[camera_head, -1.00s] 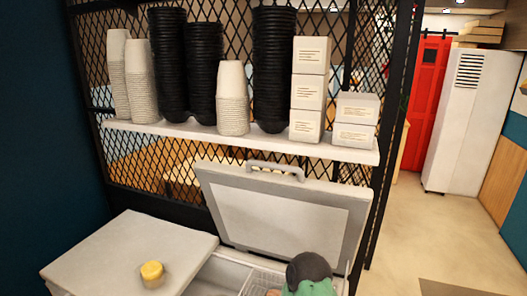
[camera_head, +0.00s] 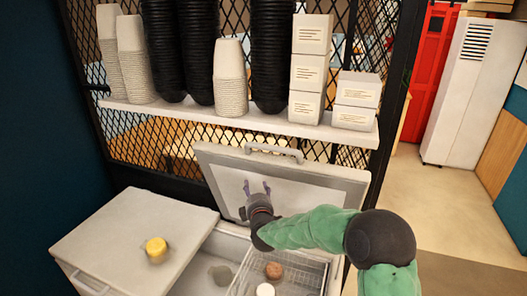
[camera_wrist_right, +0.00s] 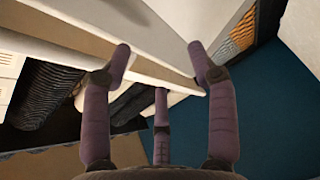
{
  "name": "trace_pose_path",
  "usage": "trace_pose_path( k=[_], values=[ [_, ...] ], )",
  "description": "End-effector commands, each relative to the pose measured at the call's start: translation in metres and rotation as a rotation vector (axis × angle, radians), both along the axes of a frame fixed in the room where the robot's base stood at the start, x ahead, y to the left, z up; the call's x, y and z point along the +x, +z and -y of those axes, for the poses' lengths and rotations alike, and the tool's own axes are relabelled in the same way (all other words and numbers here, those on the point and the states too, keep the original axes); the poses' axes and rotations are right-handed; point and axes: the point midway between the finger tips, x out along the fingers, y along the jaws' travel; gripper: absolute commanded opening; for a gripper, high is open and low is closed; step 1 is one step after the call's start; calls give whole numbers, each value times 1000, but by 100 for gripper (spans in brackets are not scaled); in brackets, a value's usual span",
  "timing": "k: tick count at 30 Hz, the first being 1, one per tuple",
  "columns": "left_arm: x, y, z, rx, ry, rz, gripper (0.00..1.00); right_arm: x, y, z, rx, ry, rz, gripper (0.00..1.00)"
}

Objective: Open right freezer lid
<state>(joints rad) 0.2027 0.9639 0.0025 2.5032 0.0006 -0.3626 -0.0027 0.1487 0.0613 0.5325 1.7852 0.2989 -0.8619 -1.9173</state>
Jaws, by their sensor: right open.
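The right freezer lid (camera_head: 320,187) stands raised, leaning back against the black mesh rack, with its grey handle (camera_head: 272,152) along the top edge. My right gripper (camera_head: 257,187) is in front of the lid's inner face, below the handle, with its fingers apart and nothing between them. In the right wrist view its purple fingers (camera_wrist_right: 160,65) are spread near a pale panel edge. I cannot tell whether they touch the lid. The right compartment below is open, with a wire basket (camera_head: 322,272) inside. My left gripper is not in view.
The left freezer lid (camera_head: 120,235) is shut, with a yellow-topped container (camera_head: 156,249) on it. Above, a white shelf (camera_head: 240,126) holds stacked cups and boxes. A brown round item (camera_head: 273,270) and a white one (camera_head: 265,290) are in the basket. Floor is free at right.

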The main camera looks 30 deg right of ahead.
Motion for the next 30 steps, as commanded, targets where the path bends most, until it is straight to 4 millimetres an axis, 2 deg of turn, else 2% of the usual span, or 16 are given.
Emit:
trace_pose_path(
  k=[1,3,6,9,14,30],
  values=[
    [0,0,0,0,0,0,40,-1,30,9,-73,-23,35,59],
    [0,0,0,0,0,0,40,-3,60,19,-160,-53,63,59],
    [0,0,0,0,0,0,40,-7,87,28,-242,-88,86,59],
    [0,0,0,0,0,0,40,-8,100,32,-282,-104,94,59],
    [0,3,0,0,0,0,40,2,104,39,-291,-109,95,59],
    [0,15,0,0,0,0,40,72,112,74,-289,-107,94,59]
  ],
)
